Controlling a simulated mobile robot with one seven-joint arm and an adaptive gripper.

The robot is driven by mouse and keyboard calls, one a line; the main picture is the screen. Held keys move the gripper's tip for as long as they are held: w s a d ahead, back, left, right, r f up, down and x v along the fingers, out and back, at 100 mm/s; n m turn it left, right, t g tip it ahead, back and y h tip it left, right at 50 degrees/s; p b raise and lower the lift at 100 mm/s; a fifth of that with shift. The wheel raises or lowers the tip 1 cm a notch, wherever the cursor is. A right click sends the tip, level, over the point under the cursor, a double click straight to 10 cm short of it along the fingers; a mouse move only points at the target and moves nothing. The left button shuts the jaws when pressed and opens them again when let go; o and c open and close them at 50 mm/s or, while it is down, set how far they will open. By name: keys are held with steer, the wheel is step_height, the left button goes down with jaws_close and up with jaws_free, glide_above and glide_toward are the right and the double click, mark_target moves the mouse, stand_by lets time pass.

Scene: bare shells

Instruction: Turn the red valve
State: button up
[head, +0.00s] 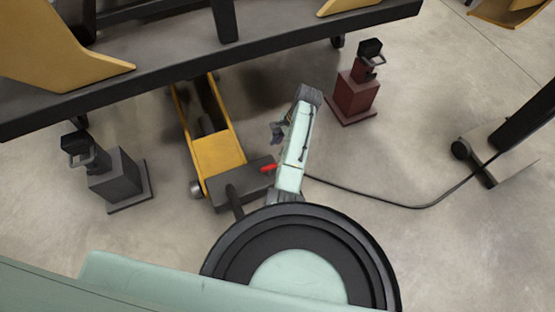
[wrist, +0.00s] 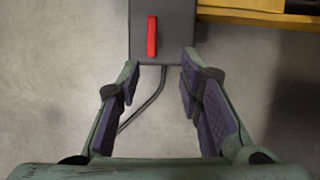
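The red valve (head: 268,168) is a small lever on the dark grey block (head: 241,188) at the near end of a yellow floor jack (head: 218,153). In the wrist view the red valve (wrist: 152,37) stands upright in the picture on the grey block (wrist: 175,18). My gripper (wrist: 158,75) is open and empty, with dark purple pads. The valve shows beyond the fingertips, slightly left of the middle between them, and no finger touches it. In the head view my gripper (head: 278,131) is small beside my pale green arm, above the valve in the picture.
A dark frame (head: 250,42) with yellow parts spans the top. A grey jack stand (head: 115,178) is at left and a red one (head: 356,92) at upper right. A black cable (head: 405,205) runs to a wheeled stand (head: 490,155) at right. Concrete floor between is open.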

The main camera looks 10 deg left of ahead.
mark_target(269, 166)
steer(key=shift+g, duration=0.3)
steer(key=x, duration=0.4)
steer(key=b+x, duration=0.1)
steer(key=x, duration=0.6)
steer(key=shift+s+f, duration=0.2)
steer(key=shift+s, duration=0.3)
steer(key=shift+c, duration=0.2)
jaws_close()
